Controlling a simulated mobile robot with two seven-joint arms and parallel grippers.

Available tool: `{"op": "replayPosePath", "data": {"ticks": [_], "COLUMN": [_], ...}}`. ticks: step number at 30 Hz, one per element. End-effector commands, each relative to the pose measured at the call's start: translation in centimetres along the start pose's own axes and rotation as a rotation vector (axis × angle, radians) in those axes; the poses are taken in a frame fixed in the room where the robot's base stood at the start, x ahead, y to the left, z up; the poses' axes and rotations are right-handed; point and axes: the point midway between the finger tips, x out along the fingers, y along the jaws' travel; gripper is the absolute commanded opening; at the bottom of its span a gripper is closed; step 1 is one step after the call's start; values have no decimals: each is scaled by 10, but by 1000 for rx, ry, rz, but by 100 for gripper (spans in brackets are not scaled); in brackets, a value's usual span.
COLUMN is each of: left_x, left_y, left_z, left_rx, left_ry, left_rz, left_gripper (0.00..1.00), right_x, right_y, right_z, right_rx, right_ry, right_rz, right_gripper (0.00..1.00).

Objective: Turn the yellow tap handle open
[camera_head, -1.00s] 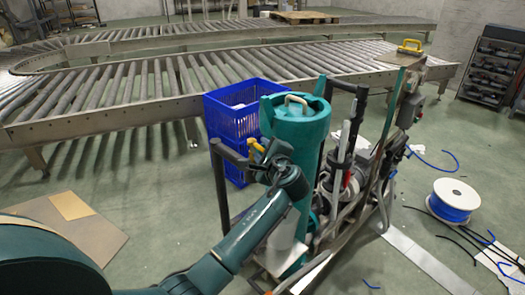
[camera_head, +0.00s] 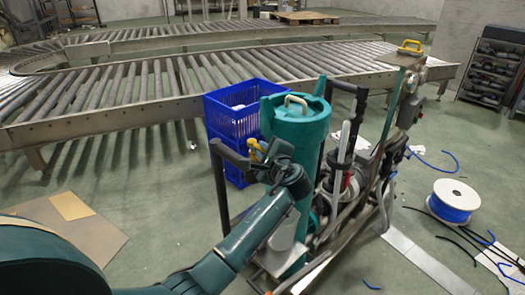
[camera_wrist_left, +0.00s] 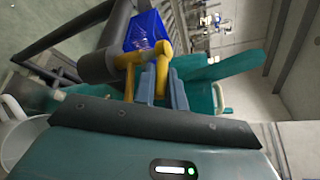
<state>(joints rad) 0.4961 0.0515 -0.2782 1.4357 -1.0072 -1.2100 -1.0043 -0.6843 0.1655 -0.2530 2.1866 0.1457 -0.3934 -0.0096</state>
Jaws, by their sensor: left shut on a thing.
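The yellow tap handle (camera_head: 253,145) sits at the top of a dark pipe end, left of the teal cylinder. My left gripper (camera_head: 260,152) reaches it from the front right, with its arm coming up from the lower left. In the left wrist view, the yellow tap handle (camera_wrist_left: 161,50) stands between the two blue-grey fingers of my left gripper (camera_wrist_left: 162,88), which are shut on it. The fingers cover the lower part of the handle. The grey pipe (camera_wrist_left: 98,66) lies just left of the handle. My right gripper is not in view.
A teal cylinder (camera_head: 300,125) with a pale top handle stands close to the right of the gripper. Blue crates (camera_head: 228,122) stand behind, with a roller conveyor (camera_head: 130,85) beyond. A hose-and-pipe cart frame is at right. A blue cable reel (camera_head: 453,200) lies on the floor.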

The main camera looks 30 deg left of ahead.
Motion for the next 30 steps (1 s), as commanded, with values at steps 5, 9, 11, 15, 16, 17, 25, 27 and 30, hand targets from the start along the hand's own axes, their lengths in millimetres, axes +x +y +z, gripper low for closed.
{"op": "replayPosePath", "data": {"ticks": [5,9,11,15,16,17,25,27,30], "left_x": [2,2,2,2,2,2,2,2,1], "left_y": [-2,-2,-2,-2,-2,-2,-2,-2,-3], "left_z": [-4,-4,-4,-4,-4,-4,-3,-3,-4], "left_rx": [-20,-23,-23,-23,-23,-23,-23,-23,-23], "left_ry": [-73,-90,-89,-89,-89,-89,-88,-88,-88], "left_rz": [48,56,56,56,56,55,54,54,54], "left_gripper": [0,0,0,13,16,18,34,34,34], "right_x": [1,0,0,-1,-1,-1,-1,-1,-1], "right_y": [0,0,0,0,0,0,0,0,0], "right_z": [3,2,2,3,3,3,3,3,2], "right_rx": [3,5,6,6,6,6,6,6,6], "right_ry": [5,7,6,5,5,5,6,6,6], "right_rz": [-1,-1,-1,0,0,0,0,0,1], "right_gripper": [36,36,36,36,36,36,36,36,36]}}
